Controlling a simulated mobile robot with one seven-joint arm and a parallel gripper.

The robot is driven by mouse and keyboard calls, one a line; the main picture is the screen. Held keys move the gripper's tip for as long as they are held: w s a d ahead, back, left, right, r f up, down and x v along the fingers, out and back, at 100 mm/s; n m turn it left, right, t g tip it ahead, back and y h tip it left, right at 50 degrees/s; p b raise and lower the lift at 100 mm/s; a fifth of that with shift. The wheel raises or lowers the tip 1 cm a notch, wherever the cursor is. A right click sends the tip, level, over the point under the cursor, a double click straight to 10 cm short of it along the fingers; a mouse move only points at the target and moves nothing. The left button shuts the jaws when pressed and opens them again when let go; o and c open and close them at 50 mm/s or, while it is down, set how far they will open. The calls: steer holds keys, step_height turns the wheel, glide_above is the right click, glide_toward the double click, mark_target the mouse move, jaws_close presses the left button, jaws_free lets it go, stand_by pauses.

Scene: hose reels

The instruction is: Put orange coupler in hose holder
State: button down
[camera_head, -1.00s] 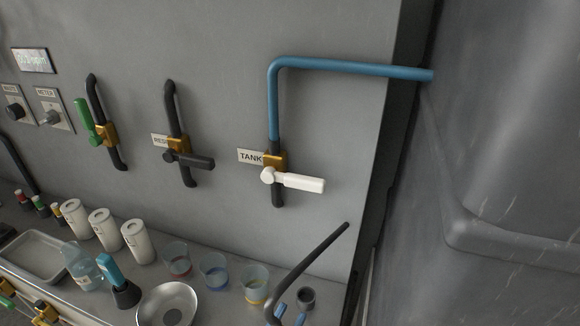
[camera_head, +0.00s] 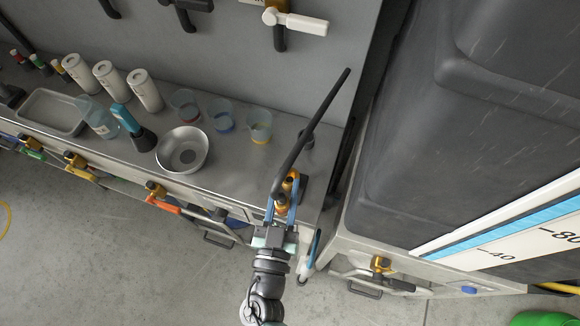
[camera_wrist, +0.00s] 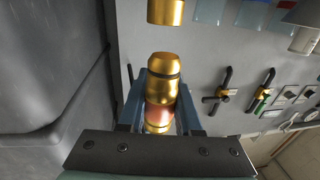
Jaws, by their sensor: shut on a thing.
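My gripper (camera_head: 283,200) is at the front right corner of the steel counter, its two blue fingers pointing away from me. In the wrist view, the fingers are shut around a brass coupler with a reddish-orange band (camera_wrist: 160,100). A second brass fitting (camera_wrist: 165,10) is ahead of it at the picture's top, with a gap between. In the head view, brass parts (camera_head: 290,181) show between the fingers, and a black bent tube (camera_head: 318,115) rises beside them to the upper right. I cannot tell which part is the hose holder. The fingers hide part of the coupler.
A steel bowl (camera_head: 183,151), clear cups (camera_head: 260,126), white canisters (camera_head: 145,90) and a tray (camera_head: 52,112) stand on the counter (camera_head: 226,176). Valves line its front edge, including an orange-handled one (camera_head: 165,206). A large grey tank (camera_head: 470,130) stands on the right.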

steer(key=w+d+r+m+g+h+b, duration=0.2)
steer(key=w+r+m+g+h+b, duration=0.1)
steer(key=w+r+m+h+b, duration=0.1)
steer(key=w+r+h+b, duration=0.1)
steer(key=w+r+h, duration=0.1)
steer(key=w+h, duration=0.1)
steer(key=shift+w+d+r+m, duration=0.3)
steer(key=shift+w, duration=0.35)
steer(key=shift+b, duration=0.3)
step_height(320, 180, down, 9)
steer(key=shift+f+b, duration=0.1)
steer(key=shift+b, duration=0.5)
steer(key=shift+f, duration=0.2)
steer(key=shift+f+b, duration=0.3)
steer(key=shift+b, duration=0.25)
steer(key=c, duration=0.6)
jaws_free()
steer(key=shift+r, duration=0.1)
